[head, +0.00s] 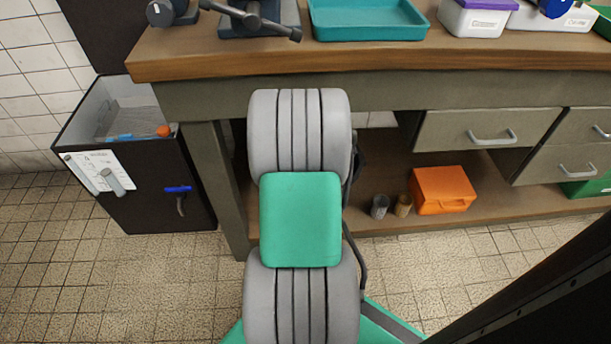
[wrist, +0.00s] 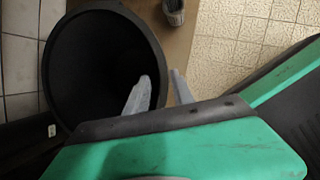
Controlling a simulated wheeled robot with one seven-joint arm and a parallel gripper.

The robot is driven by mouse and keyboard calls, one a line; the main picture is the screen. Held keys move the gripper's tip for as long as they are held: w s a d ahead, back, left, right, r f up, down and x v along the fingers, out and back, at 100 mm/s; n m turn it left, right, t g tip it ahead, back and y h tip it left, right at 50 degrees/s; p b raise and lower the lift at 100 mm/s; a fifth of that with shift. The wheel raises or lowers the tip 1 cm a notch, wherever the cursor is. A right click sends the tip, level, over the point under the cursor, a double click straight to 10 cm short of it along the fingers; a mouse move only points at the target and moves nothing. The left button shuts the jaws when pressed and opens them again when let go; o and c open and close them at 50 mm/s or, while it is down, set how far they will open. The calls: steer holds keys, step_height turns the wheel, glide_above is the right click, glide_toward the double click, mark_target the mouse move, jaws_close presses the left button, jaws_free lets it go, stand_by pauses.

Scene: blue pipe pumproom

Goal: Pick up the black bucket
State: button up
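The black bucket (wrist: 92,62) shows in the wrist view at left, seen from above into its dark, empty-looking inside. My gripper (wrist: 160,74) is open at the bucket's right rim in the wrist view. Its left finger overlaps the bucket's opening, and its right finger shows just outside the rim. I cannot tell whether either finger touches the wall. In the head view my arm hides the gripper and most or all of the bucket.
The workbench (head: 400,62) runs above a low shelf (head: 480,205). On the shelf are an orange box (head: 441,190), a grey can (head: 379,206) and a tan can (head: 403,205). A black open bin (head: 150,190) stands left of the bench leg. Tiled floor is clear at lower left.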

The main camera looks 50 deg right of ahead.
steer(key=b+x, duration=0.2)
steer(key=x, duration=0.2)
steer(key=b+x, duration=0.3)
steer(key=x, duration=0.1)
steer(key=shift+w+d, duration=0.2)
steer(key=shift+w, duration=0.05)
steer(key=shift+r, duration=0.2)
steer(key=shift+c, duration=0.6)
jaws_close()
